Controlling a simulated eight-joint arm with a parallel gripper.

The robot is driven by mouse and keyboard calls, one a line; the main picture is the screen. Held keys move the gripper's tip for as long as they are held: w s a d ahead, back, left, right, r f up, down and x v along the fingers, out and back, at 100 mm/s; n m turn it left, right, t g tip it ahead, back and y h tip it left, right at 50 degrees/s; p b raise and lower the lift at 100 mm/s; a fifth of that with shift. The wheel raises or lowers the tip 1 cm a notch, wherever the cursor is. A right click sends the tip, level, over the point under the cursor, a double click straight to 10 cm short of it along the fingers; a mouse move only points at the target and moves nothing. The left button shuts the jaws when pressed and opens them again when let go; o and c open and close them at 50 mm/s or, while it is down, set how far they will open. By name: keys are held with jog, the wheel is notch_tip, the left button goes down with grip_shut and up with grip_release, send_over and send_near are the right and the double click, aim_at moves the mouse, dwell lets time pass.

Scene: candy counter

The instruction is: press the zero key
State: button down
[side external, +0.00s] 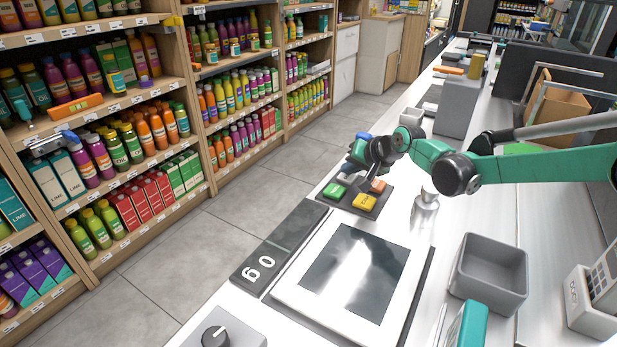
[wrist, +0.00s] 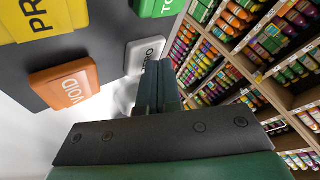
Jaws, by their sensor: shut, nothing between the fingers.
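The white zero key (wrist: 143,54) sits on the dark key panel (wrist: 110,35) in the wrist view. My gripper's fingers cover part of its lettering and its near edge. My gripper (wrist: 158,72) is shut and empty, with its tips right beside or over this key; I cannot tell whether they touch it.
Around the zero key are an orange VOID key (wrist: 66,84), a yellow key (wrist: 38,18) and a green key (wrist: 158,7). A scale (side external: 352,270) with a dark display block (side external: 277,247) stands nearer the side camera. A grey bin (side external: 490,272) is to its right.

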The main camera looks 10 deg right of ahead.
aim_at(350, 178)
jog(key=shift+r, duration=0.8)
jog(key=shift+r, duration=0.1)
jog(key=shift+r, duration=2.4)
